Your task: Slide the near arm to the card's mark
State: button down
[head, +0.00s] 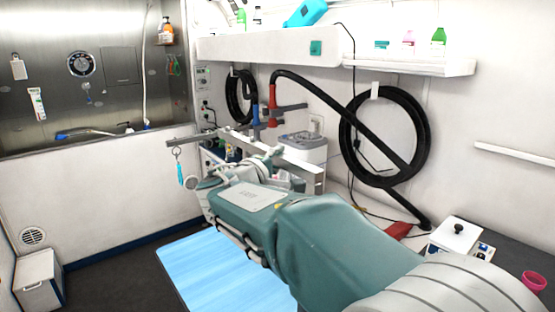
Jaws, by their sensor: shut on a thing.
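Black hose coils (386,136) hang on the wall under a shelf (410,66) with bottles. A light blue mat (215,270) lies below. Dark floor is clear at the left.

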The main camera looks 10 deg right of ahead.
notch_tip(320, 180, up, 13)
jog(key=shift+f, duration=0.2)
jog(key=shift+c, duration=2.1)
grip_release()
jog(key=shift+d, duration=0.1)
jog(key=shift+f, duration=0.1)
jog(key=v, duration=1.2)
jog(key=shift+w+f, duration=0.1)
